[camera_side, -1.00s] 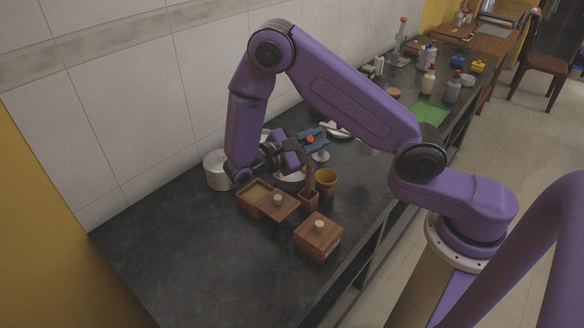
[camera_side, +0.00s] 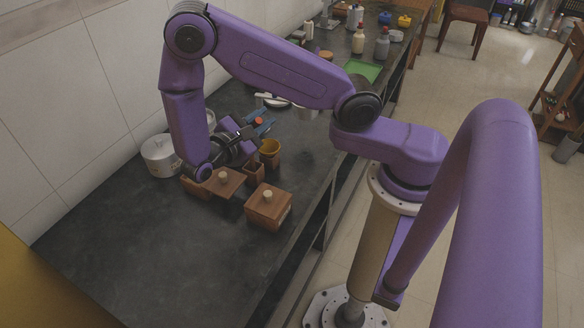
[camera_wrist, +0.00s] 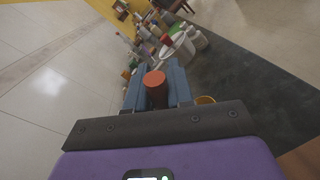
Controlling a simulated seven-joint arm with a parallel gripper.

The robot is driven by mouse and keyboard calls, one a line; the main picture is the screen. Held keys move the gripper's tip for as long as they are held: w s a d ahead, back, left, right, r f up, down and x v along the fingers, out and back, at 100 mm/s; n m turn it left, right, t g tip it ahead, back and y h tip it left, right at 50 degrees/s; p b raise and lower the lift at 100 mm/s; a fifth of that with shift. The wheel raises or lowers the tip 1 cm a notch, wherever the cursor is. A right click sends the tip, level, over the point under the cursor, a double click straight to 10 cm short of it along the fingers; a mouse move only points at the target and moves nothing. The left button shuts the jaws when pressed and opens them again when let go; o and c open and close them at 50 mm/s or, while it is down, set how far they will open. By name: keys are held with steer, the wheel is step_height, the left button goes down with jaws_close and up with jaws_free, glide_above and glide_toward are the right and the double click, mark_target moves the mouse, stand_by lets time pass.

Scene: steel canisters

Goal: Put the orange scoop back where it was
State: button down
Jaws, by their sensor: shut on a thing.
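My gripper (camera_side: 264,126) is shut on the orange scoop (camera_wrist: 156,88). In the wrist view, its orange-red handle end stands between my two blue fingers. In the side view it is a small orange spot (camera_side: 258,121) at the fingers, held above the counter. The rest of the scoop is hidden or too small to make out. An open orange-yellow cup (camera_side: 270,149) stands just below and to the right of my gripper, and its rim shows in the wrist view (camera_wrist: 205,100). A pale lidded canister (camera_side: 158,153) stands left of my wrist.
A wooden box with a knobbed lid (camera_side: 268,208) stands at the front. Another knobbed wooden lid (camera_side: 227,184) and a small wooden holder (camera_side: 253,173) are behind it. A green tray (camera_side: 362,69) and bottles (camera_side: 381,44) stand farther back. The front-left dark counter (camera_side: 150,240) is clear.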

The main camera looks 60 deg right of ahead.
steer(key=shift+s+d+f+n+t, duration=1.3)
steer(key=shift+s+d+t, duration=2.2)
steer(key=shift+s, duration=1.8)
steer(key=shift+s+d+f, duration=0.15)
steer(key=shift+s+f, duration=0.45)
steer(key=shift+f, duration=0.75)
steer(key=shift+s+d+f, duration=0.2)
steer(key=shift+s+f, duration=0.35)
steer(key=shift+f, duration=0.85)
steer(key=shift+s+d+f, duration=0.15)
steer(key=shift+s+f, duration=0.45)
steer(key=shift+f, duration=0.75)
steer(key=shift+f, duration=0.15)
steer(key=c, duration=1)
jaws_free()
